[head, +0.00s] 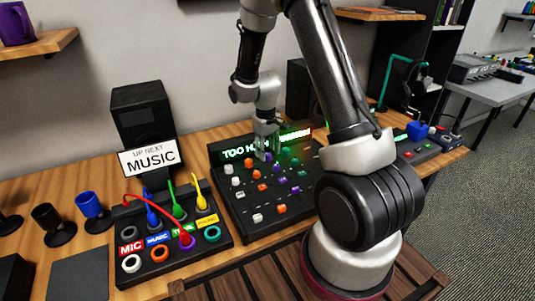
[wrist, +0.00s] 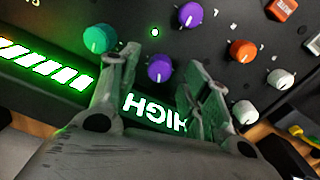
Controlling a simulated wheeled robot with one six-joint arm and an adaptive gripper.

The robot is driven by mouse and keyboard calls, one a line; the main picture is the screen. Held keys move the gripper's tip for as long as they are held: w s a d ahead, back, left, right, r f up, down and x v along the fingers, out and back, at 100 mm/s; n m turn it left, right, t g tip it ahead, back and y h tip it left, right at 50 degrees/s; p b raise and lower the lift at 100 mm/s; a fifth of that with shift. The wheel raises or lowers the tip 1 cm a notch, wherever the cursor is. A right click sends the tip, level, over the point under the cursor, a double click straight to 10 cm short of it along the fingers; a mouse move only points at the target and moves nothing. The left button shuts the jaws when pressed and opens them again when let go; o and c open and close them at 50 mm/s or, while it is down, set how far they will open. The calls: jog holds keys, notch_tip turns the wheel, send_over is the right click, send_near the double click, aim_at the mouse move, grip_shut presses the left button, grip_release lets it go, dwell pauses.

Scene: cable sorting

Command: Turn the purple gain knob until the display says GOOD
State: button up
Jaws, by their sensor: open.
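The mixer (head: 228,186) stands on the wooden desk with rows of coloured knobs. Its lit green display (head: 240,152) starts "TOO H", with the rest of the word behind my gripper; the wrist view shows "HIGH" upside down on the display (wrist: 155,112). My gripper (head: 266,150) points down over the mixer's back rows, open and empty. In the wrist view, a purple knob (wrist: 160,68) shows between the spread fingertips of my gripper (wrist: 161,73). I cannot tell whether they touch it. A second purple knob (wrist: 188,12) lies farther off. No gain label is readable.
A teal knob (wrist: 99,38) is close beside the left finger. Orange (wrist: 242,50) and white knobs (wrist: 281,79) sit to the right. Left of the mixer are a patch box (head: 160,275) with coloured cables, an "UP NEXT MUSIC" sign (head: 150,158) and a blue cup (head: 90,206).

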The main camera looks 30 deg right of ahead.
aim_at(267, 155)
notch_tip(267, 155, up, 10)
jog(key=shift+a, duration=0.2)
dwell(0.4)
jog(key=s+r+m+t, duration=0.1)
jog(key=s+r+t, duration=0.1)
jog(key=s+r, duration=0.7)
jog(key=s+r+m+t, duration=0.1)
jog(key=s+r+t, duration=0.1)
jog(key=s+r, duration=0.8)
jog(key=s, duration=0.8)
jog(key=shift+s+d+r, duration=0.25)
